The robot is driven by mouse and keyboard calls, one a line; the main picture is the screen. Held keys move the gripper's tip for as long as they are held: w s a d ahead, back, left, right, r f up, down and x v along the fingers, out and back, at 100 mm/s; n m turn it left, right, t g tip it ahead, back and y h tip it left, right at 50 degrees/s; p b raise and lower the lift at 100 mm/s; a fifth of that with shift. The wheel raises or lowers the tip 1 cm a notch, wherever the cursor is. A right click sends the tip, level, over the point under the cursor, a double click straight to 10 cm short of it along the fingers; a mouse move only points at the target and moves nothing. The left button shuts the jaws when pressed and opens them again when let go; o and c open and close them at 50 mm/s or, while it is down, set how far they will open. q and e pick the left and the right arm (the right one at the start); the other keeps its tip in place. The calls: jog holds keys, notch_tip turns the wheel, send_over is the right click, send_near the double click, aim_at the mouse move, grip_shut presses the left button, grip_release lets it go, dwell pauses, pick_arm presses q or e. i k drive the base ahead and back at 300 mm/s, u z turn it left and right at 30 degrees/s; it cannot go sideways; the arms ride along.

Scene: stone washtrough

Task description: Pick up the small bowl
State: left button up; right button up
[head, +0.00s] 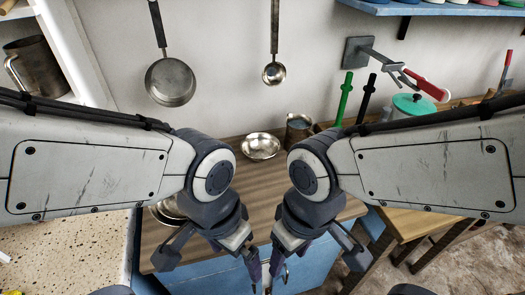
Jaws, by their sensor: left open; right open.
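A small shiny metal bowl (260,146) sits upright on the wooden counter near the wall, beyond and between my two arms. A second metal bowl (168,212) stands at the left of the counter, mostly hidden behind my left arm. My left gripper (257,271) is open and points down at the counter's front edge, well short of the small bowl. My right gripper (280,268) is open and hangs close beside it, also apart from the bowl. No object shows between either pair of fingers.
A metal jug (298,129) stands just right of the small bowl. A pan (170,82) and a ladle (274,72) hang on the wall above. The wooden counter (262,190) is bare between the arms.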

aim_at(258, 147)
jog(key=u, duration=0.6)
jog(key=k, duration=0.5)
jog(key=z, duration=1.55)
jog(key=i, duration=1.05)
jog(key=u, duration=2)
